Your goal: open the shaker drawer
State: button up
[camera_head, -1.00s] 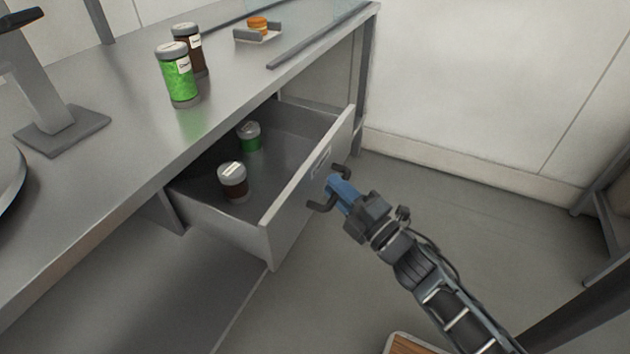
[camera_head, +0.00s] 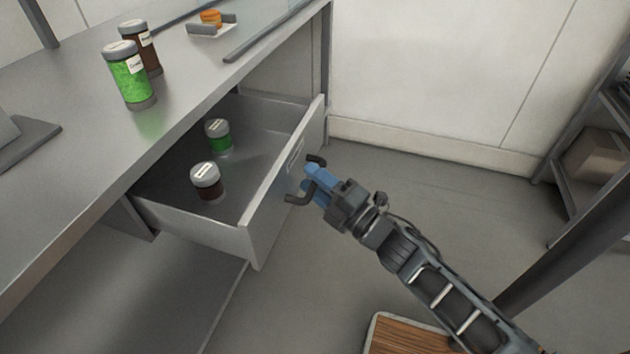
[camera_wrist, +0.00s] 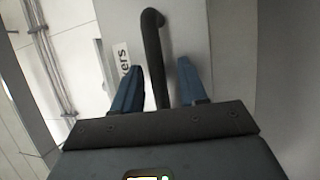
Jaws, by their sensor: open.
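The shaker drawer (camera_head: 254,235) is pulled out from under the metal counter. Inside it stand a green shaker (camera_head: 219,136) and a brown shaker (camera_head: 207,184), both with grey lids. A dark bar handle (camera_head: 298,198) sits on its front; the handle (camera_wrist: 154,55) also shows in the wrist view, beside a label ending in "ers" (camera_wrist: 121,60). My gripper (camera_head: 312,176) is at the handle, its blue fingers open. In the wrist view the handle runs between the two fingers (camera_wrist: 158,88), with gaps on both sides.
On the counter (camera_head: 75,185) stand a green shaker (camera_head: 130,78) and a brown shaker (camera_head: 149,52), with a small tray (camera_head: 222,29) holding an orange item. A shelf with a box (camera_head: 598,158) is at the right. A wooden-topped thing (camera_head: 400,338) is low in front. The floor beyond the drawer is clear.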

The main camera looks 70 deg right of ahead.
jog(key=b+v, duration=0.1)
jog(key=v, duration=0.6)
jog(key=shift+s, duration=0.4)
jog(key=shift+a, duration=0.1)
jog(key=s+a+r+m+g+y+p, duration=0.2)
jog(key=a+r+m, duration=0.4)
jog(key=a, duration=0.4)
jog(key=s+a+r+m+g+y+p, duration=0.1)
jog(key=s+a+r+m+y+p, duration=0.2)
jog(key=a, duration=0.7)
jog(key=s+r+m+y, duration=0.2)
jog(key=s+r+m, duration=0.2)
jog(key=shift+a+g+p, duration=0.2)
jog(key=shift+g+p, duration=0.2)
